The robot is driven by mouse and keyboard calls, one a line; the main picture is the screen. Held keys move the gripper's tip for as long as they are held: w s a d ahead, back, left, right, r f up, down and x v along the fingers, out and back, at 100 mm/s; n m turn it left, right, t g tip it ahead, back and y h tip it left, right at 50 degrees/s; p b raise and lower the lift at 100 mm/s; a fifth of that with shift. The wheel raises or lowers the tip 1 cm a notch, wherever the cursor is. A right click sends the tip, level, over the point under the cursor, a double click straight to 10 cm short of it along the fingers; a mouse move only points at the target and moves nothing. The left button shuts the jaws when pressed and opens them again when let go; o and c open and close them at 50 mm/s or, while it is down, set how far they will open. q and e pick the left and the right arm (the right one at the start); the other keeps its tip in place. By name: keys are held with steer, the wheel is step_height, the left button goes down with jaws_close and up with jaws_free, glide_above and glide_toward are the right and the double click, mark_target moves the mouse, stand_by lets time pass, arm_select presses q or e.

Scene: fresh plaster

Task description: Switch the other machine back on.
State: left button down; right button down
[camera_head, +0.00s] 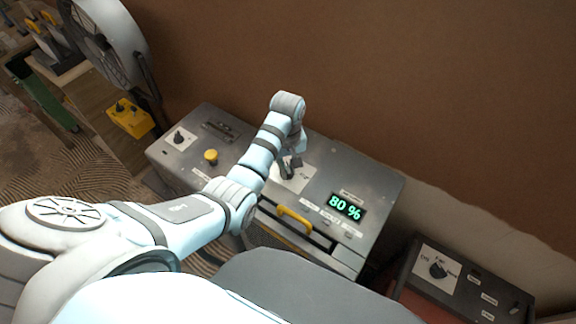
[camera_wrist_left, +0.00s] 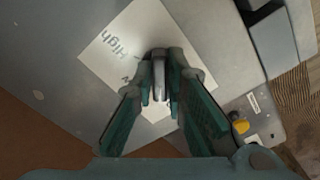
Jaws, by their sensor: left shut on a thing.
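A grey machine (camera_head: 365,185) with a lit green display (camera_head: 345,207) reading 80 % stands against the brown wall. My left gripper (camera_head: 290,168) is over its top panel, at a white label plate (camera_head: 297,183). In the left wrist view, my left gripper (camera_wrist_left: 163,88) is shut on a grey knob (camera_wrist_left: 159,72) on this plate (camera_wrist_left: 110,52), where the word High shows. The gripper hides most of the knob. A second machine (camera_head: 455,285) at the lower right has a black dial (camera_head: 437,270) on a white plate with Off and Fan marks. My right gripper is out of view.
The grey machine also has a small dial (camera_head: 178,138), a yellow knob (camera_head: 211,156) and a yellow handle (camera_head: 294,218). A large fan (camera_head: 105,42) and a yellow box (camera_head: 131,118) stand at the upper left. The wall is close behind.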

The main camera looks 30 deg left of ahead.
arm_select(q)
steer(key=m, duration=0.6)
steer(key=shift+a, duration=0.15)
steer(key=m, duration=0.6)
steer(key=shift+a, duration=0.1)
steer(key=m, duration=0.5)
steer(key=shift+a+m, duration=0.1)
steer(key=shift+m, duration=0.3)
steer(key=m, duration=0.4)
steer(key=shift+w, duration=0.15)
steer(key=shift+r+m, duration=0.1)
steer(key=shift+m, duration=0.3)
steer(key=c, duration=1.6)
jaws_free()
